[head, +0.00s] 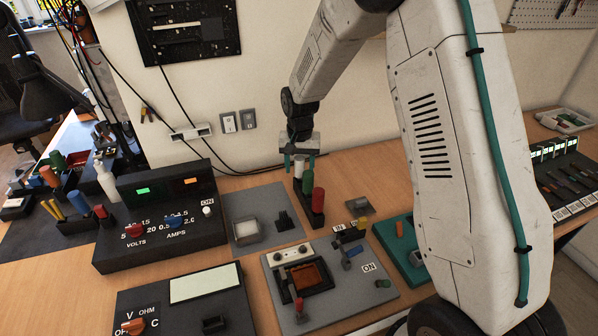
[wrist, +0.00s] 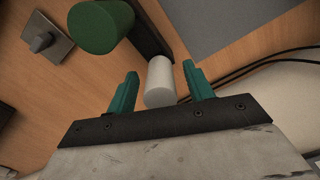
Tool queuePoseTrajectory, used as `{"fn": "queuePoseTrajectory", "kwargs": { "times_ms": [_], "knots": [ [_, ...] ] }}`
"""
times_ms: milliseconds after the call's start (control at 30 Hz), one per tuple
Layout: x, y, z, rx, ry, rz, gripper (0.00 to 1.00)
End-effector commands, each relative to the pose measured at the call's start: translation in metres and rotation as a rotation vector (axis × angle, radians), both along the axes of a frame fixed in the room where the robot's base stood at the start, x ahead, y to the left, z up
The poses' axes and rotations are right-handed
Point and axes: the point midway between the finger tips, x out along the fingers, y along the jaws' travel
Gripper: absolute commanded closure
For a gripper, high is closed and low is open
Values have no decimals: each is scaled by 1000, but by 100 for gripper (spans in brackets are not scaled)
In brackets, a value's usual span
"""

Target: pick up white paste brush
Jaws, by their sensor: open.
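The white paste brush (head: 299,166) stands at the back of a dark rack, in a row with a green and a red one. My gripper (head: 300,160) is above it, with its teal fingers pointing down. In the wrist view the white brush (wrist: 160,82) shows as a pale cylinder between the two open fingers of my gripper (wrist: 161,88). A gap shows on each side, so neither finger seems to touch it. The brush's lower end is hidden.
The green cylinder (head: 307,180) and red cylinder (head: 318,201) stand just in front; the green one (wrist: 100,25) looms near my left finger in the wrist view. The wall and a black cable (wrist: 255,65) are close behind. A power supply (head: 155,220) stands to the left.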

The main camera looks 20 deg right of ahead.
Motion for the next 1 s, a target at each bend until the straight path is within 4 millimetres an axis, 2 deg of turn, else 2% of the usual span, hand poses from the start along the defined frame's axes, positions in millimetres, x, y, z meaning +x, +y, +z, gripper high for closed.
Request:
{"fn": "queuePoseTrajectory", "kwargs": {
  "times_ms": [100,133,200,300,567,667,1000],
  "knots": [
    [0,0,0,0,0,1,48],
    [0,0,0,0,0,1,54],
    [0,1,0,0,0,1,73],
    [0,1,0,0,0,1,97],
    [0,1,1,0,0,1,97],
    [1,1,8,1,-1,1,97],
    [0,1,73,0,-3,1,97]
  ]
}}
